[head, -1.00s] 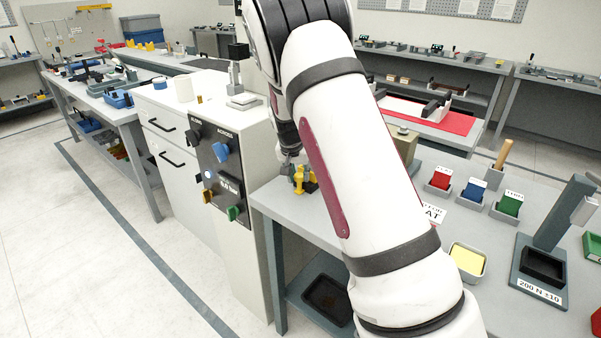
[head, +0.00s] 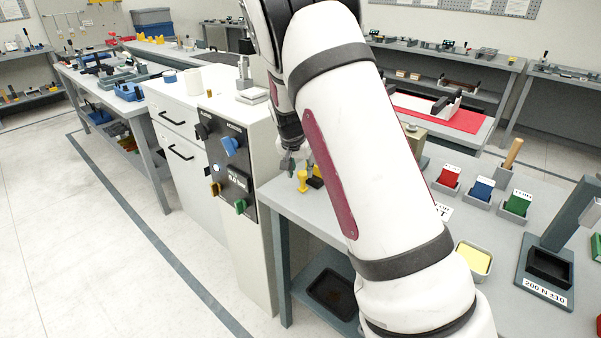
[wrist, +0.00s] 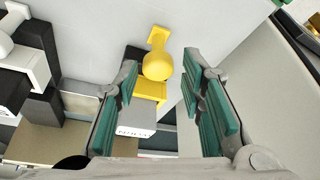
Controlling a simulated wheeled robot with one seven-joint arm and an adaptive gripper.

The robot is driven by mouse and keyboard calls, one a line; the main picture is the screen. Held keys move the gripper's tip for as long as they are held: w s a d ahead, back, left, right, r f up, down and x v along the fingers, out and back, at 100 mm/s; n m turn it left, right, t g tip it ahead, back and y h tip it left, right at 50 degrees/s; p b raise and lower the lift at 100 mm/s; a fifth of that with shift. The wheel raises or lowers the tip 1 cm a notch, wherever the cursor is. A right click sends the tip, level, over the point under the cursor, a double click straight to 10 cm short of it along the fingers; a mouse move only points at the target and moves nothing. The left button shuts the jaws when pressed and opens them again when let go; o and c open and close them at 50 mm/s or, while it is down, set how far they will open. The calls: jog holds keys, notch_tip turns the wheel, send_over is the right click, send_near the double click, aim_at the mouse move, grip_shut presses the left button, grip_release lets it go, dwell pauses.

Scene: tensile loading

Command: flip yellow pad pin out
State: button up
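A yellow pin-like piece with a round knob (wrist: 157,66) and a squarish end lies in line between my fingertips in the wrist view. In the head view the yellow piece (head: 303,182) stands near the bench's left edge. A yellow block (wrist: 150,90) and a pale labelled block (wrist: 136,118) sit close to the knob. My gripper (wrist: 160,62) is open, with teal-padded fingers either side of the knob and visible gaps. In the head view my gripper (head: 289,163) is just above and left of the yellow piece, partly hidden by my arm.
A white knob (wrist: 5,45) and dark blocks stand left in the wrist view. The bench (head: 310,215) continues right, with red, blue and green pads (head: 483,189) in holders and a yellow-filled tray (head: 472,259). A cabinet with a switch panel (head: 228,170) stands left.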

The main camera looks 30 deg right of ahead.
jog(key=v, duration=1)
jog(key=shift+a+r, duration=0.1)
jog(key=s+a+r+n+y, duration=0.2)
jog(key=s+a+r, duration=0.2)
jog(key=s+r, duration=0.4)
jog(key=s+a+r+n+t, duration=0.1)
jog(key=s+a+n, duration=0.2)
jog(key=s, duration=1)
jog(key=s+a+r+n+y, duration=0.1)
jog(key=s+a+n, duration=0.3)
jog(key=s, duration=1)
jog(key=shift+a+r+t, duration=0.2)
jog(key=shift+r+t, duration=0.2)
